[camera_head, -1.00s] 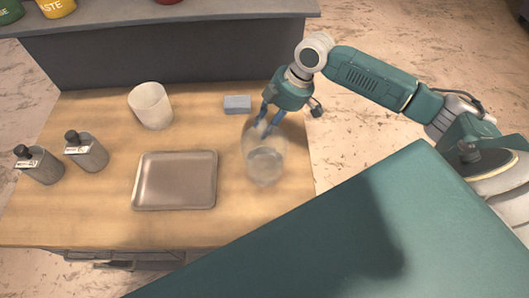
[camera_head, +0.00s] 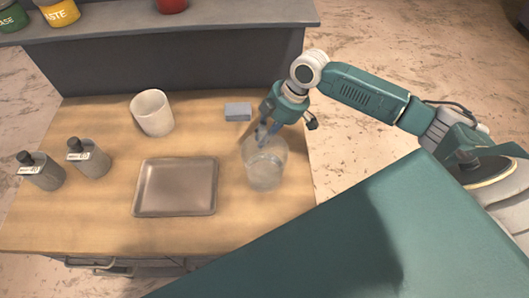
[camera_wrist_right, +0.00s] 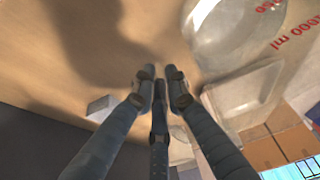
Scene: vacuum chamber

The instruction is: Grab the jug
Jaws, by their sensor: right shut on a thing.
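The jug (camera_head: 265,172) is a clear, see-through vessel at the right side of the wooden table in the head view. In the right wrist view part of the clear jug (camera_wrist_right: 225,30) shows at the upper right, with red "1000 ml" lettering. My right gripper (camera_head: 263,136) reaches down from the upper right, with its fingers at the jug's upper rim. My left gripper is not in view.
A metal tray (camera_head: 175,211) lies left of the jug. A white cup (camera_head: 153,113) and a small blue-grey block (camera_head: 238,112) stand behind. Two grey bottles (camera_head: 88,157) (camera_head: 41,171) stand at the left. A raised grey shelf (camera_head: 200,30) bounds the table's back.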

